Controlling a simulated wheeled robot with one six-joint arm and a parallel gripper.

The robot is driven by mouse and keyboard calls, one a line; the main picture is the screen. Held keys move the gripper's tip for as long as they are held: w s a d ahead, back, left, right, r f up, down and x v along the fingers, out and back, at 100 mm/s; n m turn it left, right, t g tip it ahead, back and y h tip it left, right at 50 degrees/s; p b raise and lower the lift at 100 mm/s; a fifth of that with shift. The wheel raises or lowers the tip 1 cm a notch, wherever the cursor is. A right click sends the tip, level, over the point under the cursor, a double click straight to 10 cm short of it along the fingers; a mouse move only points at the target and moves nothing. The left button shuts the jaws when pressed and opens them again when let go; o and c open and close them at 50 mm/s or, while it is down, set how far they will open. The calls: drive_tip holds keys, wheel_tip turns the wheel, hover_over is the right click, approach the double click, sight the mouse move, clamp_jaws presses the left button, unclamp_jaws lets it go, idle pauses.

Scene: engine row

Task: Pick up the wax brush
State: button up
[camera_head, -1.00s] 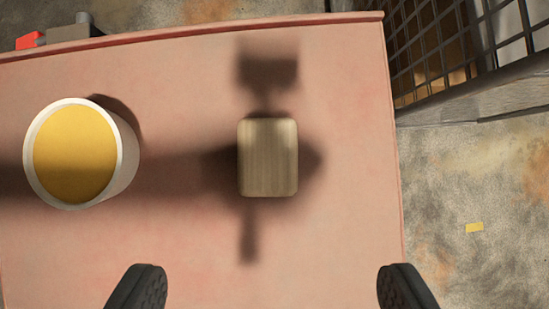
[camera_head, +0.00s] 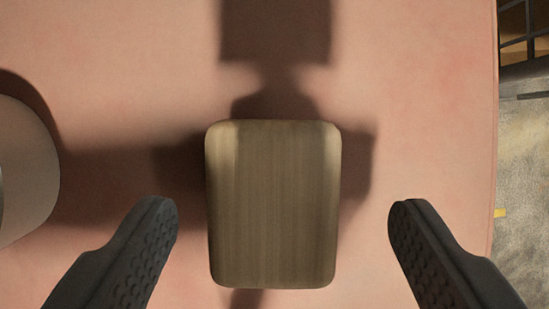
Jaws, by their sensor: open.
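The wax brush shows as a tan, wood-grained block (camera_head: 273,205) with rounded corners, seen from above in the middle of the head camera view. Only its top face shows; whatever is under it is hidden. My gripper (camera_head: 283,215) is open, with one dark ridged finger to the left of the block and one to the right. There is a gap between each finger and the block, and neither appears to touch it.
The block is on a pink surface (camera_head: 430,100) with dark shadows across it. A pale round container (camera_head: 25,175) is cut off at the left edge. The surface ends at the right, with grey floor (camera_head: 520,170) and dark mesh (camera_head: 525,30) beyond.

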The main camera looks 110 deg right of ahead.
sight(272, 222)
drive_tip(key=x, duration=0.5)
drive_tip(key=shift+s+f, duration=0.1)
drive_tip(key=shift+s, duration=0.05)
drive_tip(key=c, duration=1.1)
drive_tip(key=shift+r, duration=5.05)
drive_tip(key=shift+o, duration=0.7)
